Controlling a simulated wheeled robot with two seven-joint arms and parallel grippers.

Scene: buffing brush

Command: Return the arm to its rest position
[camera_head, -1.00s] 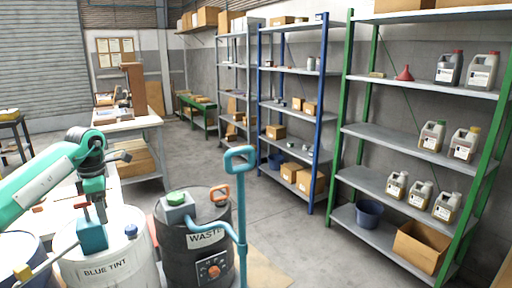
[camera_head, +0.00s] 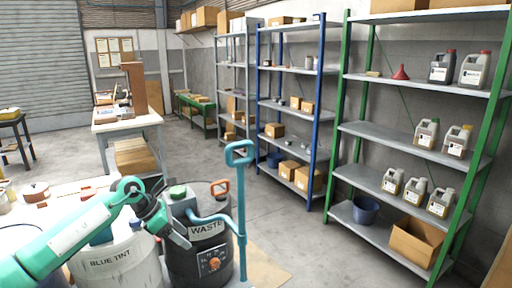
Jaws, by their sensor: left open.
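My left arm, teal and white, comes in from the lower left. Its dark gripper (camera_head: 172,228) is open, with nothing seen between its fingers, and shows in front of the gap between the white drum and the black drum. The white drum (camera_head: 112,268) is labelled "BLUE TINT", and my arm hides part of its top. My right gripper is not in view.
A blue upright handle (camera_head: 241,200) stands just right of the black drum, with a hose beside it. A white table (camera_head: 60,215) lies behind my arm. Green shelving (camera_head: 420,135) with jugs stands at the right. The floor (camera_head: 290,225) between drums and shelves is clear.

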